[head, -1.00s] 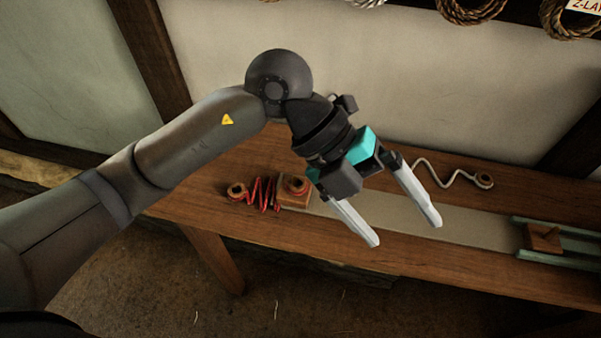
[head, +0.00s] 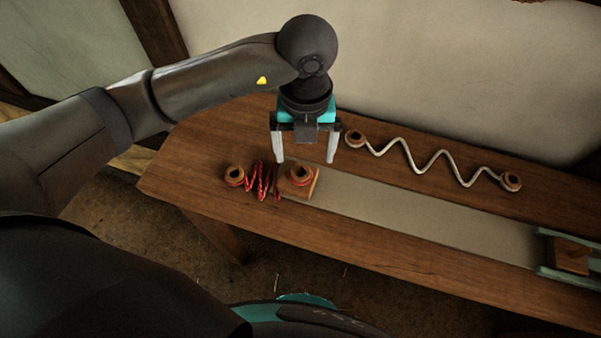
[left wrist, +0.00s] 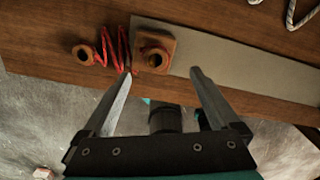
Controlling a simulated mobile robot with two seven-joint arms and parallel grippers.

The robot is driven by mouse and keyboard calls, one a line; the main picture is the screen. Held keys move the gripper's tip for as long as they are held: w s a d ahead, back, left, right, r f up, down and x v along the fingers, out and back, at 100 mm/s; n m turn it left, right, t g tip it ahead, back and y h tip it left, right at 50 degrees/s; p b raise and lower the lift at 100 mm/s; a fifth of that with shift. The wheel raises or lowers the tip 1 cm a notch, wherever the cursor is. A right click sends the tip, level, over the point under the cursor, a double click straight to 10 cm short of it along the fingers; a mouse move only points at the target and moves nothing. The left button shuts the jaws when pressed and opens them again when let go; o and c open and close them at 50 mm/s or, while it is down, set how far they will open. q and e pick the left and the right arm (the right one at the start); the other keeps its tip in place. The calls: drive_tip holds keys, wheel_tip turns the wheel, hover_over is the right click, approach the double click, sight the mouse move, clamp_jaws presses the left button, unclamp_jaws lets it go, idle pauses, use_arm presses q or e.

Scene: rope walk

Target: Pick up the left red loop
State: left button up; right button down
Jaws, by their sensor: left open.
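A red rope (head: 262,180) lies zigzag near the left end of the bench, with a loop around a wooden ring at each end. The left red loop (head: 235,175) lies on the bare wood; it also shows in the left wrist view (left wrist: 83,54). The right red loop (head: 301,174) sits on a small wooden block (left wrist: 167,39). My left gripper (head: 305,161) is open and empty, pointing down above and behind the block, right of the left loop. In the left wrist view its fingertips (left wrist: 161,70) are near the block. My right gripper is not in view.
A white rope (head: 430,165) with a wooden ring at each end lies zigzag along the back of the bench. A grey strip (head: 430,220) runs right from the block to a green-railed fixture (head: 566,254). The bench's front edge (head: 400,284) is clear.

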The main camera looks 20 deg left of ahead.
sight(301, 170)
use_arm(q)
wheel_tip(301, 170, down, 2)
drive_tip(key=shift+s+a+f, duration=0.1)
drive_tip(key=f, duration=0.2)
drive_tip(key=f+b, duration=0.1)
drive_tip(key=shift+s+a+f, duration=0.15)
drive_tip(key=shift+a+f, duration=0.1)
drive_tip(key=shift+f, duration=0.4)
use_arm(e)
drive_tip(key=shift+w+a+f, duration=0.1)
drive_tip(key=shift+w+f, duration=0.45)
use_arm(q)
drive_tip(key=c, duration=1.1)
drive_tip(key=shift+r, duration=0.1)
